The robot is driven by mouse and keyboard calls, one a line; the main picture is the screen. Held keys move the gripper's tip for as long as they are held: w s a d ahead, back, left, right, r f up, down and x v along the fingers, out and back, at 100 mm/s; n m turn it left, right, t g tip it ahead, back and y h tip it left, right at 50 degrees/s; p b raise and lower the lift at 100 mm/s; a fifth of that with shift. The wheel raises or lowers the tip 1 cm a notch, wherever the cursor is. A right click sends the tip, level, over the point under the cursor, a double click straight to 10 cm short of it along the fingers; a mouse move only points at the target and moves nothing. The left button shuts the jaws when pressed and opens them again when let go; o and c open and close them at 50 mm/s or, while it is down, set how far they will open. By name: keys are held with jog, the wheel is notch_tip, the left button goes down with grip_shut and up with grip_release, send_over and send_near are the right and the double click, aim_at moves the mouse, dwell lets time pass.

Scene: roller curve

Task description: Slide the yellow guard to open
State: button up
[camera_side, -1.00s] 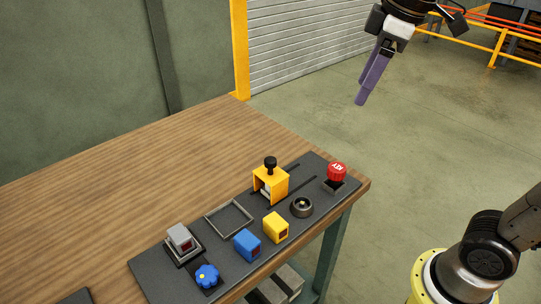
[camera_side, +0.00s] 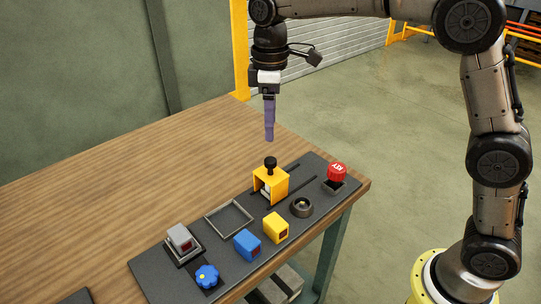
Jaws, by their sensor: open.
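The yellow guard (camera_side: 272,182) is a box-like cover with a black knob (camera_side: 270,162) on top. It sits on the dark panel (camera_side: 221,257), at the left end of two dark slots (camera_side: 304,186). Something pale shows inside its open front. My gripper (camera_side: 269,138) has purple fingers and points straight down. It is above the guard's knob, apart from it, and holds nothing visible. The fingers overlap in this view, so the gap between them is hidden.
A red button (camera_side: 337,173) stands right of the slots, and a round dark part (camera_side: 301,206) is in front of them. A yellow block (camera_side: 275,228), a blue block (camera_side: 247,245), a blue knob (camera_side: 206,276), a grey block (camera_side: 180,238) and an empty square frame (camera_side: 229,218) share the panel.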

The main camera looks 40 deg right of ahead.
aim_at(270, 160)
notch_tip(270, 160, down, 10)
jog(key=shift+r, duration=0.1)
dwell(0.4)
grip_shut()
dwell(1.2)
